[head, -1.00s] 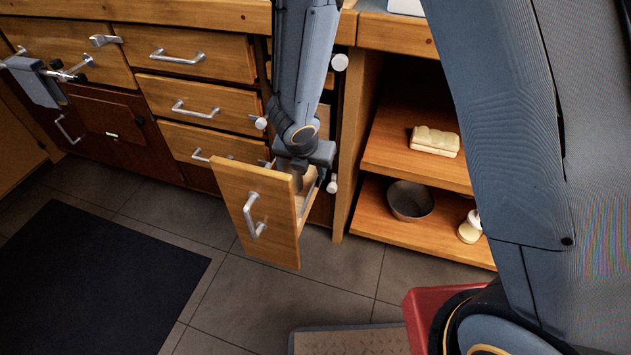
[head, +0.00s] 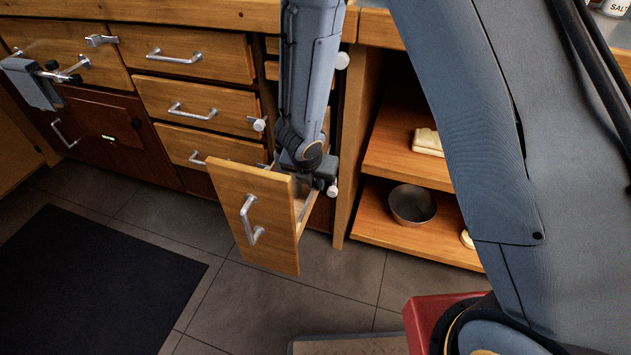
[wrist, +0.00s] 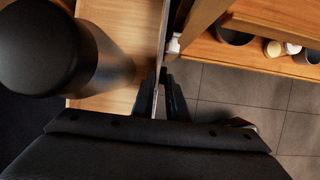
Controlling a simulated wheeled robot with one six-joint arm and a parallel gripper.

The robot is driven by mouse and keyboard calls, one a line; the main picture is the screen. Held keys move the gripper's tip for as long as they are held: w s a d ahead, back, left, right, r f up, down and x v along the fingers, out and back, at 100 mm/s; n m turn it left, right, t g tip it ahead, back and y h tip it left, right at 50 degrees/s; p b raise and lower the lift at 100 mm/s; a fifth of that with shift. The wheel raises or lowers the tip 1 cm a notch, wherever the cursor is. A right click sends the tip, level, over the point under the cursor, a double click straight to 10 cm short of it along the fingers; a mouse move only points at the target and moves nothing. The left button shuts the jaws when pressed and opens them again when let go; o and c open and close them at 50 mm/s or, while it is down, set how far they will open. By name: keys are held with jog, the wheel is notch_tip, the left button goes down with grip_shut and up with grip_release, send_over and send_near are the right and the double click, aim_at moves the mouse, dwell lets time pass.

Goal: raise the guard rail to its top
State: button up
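The pull-out drawer (head: 238,220) stands out from the cabinet, its tall wooden front facing the left. A thin rail (head: 308,203) runs along its right side; I take this for the guard rail. In the wrist view the rail (wrist: 160,48) shows edge-on. My gripper (head: 322,186) is low at that side of the drawer. In the wrist view my gripper (wrist: 163,74) has its dark fingers close together, one on each side of the rail's line. Whether they press on it is not clear. A dark cylinder (wrist: 45,48) stands inside the drawer, left of the fingers.
Open shelves (head: 375,222) to the right hold a metal bowl (head: 411,204) and a pale loaf-like item (head: 427,141). Closed drawers with bar handles (head: 192,111) are on the left. A dark mat (head: 85,285) lies on the tiled floor.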

grip_shut()
notch_tip(320, 180, up, 10)
jog(key=r+p, duration=0.1)
jog(key=p, duration=0.9)
send_over(315, 186)
jog(key=shift+s+f, duration=0.1)
jog(key=shift+f, duration=0.15)
jog(key=o, duration=0.8)
grip_release()
jog(key=shift+c, duration=0.2)
jog(key=d+p+v, duration=0.1)
jog(key=p+v, duration=0.1)
jog(key=v, duration=0.5)
jog(key=shift+a+r, duration=0.45)
jog(key=shift+s, duration=0.1)
